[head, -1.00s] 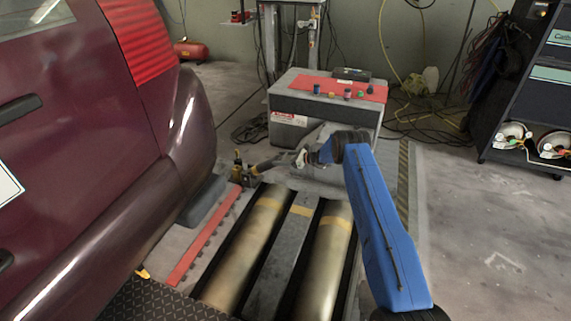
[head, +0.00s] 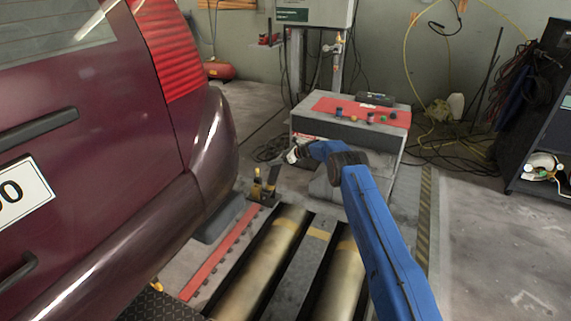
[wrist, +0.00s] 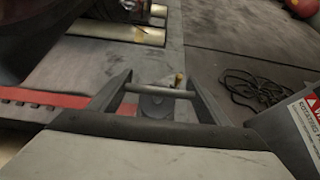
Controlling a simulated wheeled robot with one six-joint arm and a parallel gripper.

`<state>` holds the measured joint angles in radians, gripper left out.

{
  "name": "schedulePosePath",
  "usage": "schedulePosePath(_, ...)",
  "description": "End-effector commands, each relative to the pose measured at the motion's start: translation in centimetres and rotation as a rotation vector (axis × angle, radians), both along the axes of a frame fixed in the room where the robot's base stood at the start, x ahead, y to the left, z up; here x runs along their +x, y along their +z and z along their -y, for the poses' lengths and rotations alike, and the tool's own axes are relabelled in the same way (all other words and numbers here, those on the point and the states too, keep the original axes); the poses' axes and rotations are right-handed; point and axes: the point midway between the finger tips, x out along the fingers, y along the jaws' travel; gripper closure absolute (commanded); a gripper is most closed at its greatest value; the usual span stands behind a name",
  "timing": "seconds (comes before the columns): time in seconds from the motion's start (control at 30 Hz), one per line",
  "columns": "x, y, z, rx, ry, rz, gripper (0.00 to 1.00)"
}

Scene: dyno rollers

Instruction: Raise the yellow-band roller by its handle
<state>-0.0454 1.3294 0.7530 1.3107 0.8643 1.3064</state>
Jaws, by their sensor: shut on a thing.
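Two brass-coloured rollers lie in the floor bed, the left roller (head: 262,270) and the right roller (head: 346,280), both with yellow bands near their far ends. Beyond them stands a small dark lever with yellow parts (head: 258,189). My gripper (head: 293,155) is just above and right of this lever. In the wrist view, a light bar (wrist: 158,91) spans between the two dark fingers of my gripper (wrist: 158,95), which is shut on it. I take the bar for the handle; its link to a roller cannot be made out.
A maroon car (head: 110,150) stands close on the left. A red toothed strip (head: 222,255) runs beside the rollers. A grey cabinet (head: 350,135) with a red top stands behind my gripper. Cables (wrist: 255,88) lie on the floor. Open floor (head: 500,250) is at the right.

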Motion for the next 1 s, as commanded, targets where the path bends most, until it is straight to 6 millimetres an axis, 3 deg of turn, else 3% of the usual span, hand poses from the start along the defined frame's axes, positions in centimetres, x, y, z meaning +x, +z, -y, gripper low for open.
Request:
schedulePosePath(0.4, 2.2, 0.4, -4.1, 0.000, 0.002, -0.001, 0.70)
schedulePosePath(1.0, 3.4, 0.2, -6.3, 0.000, 0.002, -0.005, 0.70)
